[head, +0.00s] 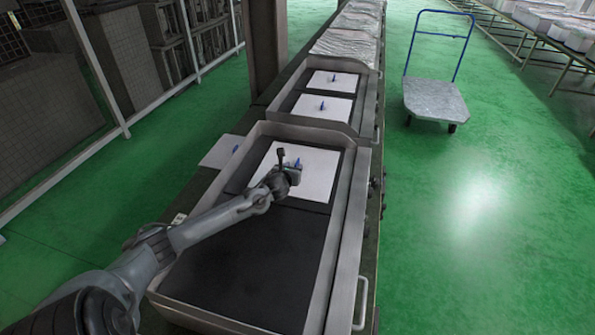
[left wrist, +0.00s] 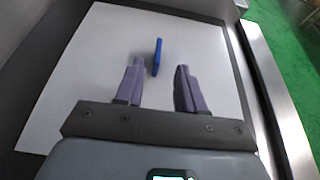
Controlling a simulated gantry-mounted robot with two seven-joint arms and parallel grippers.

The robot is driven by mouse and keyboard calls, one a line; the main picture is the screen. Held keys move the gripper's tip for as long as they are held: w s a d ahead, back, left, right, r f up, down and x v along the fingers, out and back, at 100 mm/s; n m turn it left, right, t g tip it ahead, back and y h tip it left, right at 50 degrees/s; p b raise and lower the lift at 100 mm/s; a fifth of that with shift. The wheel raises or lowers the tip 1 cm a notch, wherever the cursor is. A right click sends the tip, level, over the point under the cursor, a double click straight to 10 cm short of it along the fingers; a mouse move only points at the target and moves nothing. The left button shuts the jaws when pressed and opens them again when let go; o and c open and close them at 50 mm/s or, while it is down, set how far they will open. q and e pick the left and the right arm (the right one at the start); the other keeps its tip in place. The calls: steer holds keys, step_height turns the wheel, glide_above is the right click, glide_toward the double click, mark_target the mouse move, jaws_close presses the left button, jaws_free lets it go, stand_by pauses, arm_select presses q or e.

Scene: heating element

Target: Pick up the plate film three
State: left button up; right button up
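A white plate film (head: 315,180) with a small upright blue handle lies on the black bed of the near metal tray. My left gripper (head: 296,168) is over this film, close to its handle. In the left wrist view the gripper (left wrist: 160,72) is open, with two purple fingers apart. The blue handle (left wrist: 157,57) stands between and just beyond the fingertips, above the white film (left wrist: 75,85). Two more white films, an upper one (head: 345,80) and a lower one (head: 335,109), lie in the tray behind, each with a blue handle. No number marks film three. My right gripper is out of view.
The near tray (head: 344,240) has raised metal walls and a side handle (head: 361,305); its front bed is bare. A white sheet (head: 214,152) lies left of it. Silvery covered trays (head: 350,35) continue behind. A cart (head: 435,100) stands on the green floor at right.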

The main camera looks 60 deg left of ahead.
mark_target(296, 165)
arm_select(q)
steer(key=shift+w+a+f, duration=0.2)
steer(key=shift+w+a, duration=0.05)
steer(key=shift+a, duration=0.1)
steer(key=shift+b+x, duration=1.15)
steer(key=shift+x, duration=1.1)
steer(key=shift+r, duration=0.1)
jaws_close()
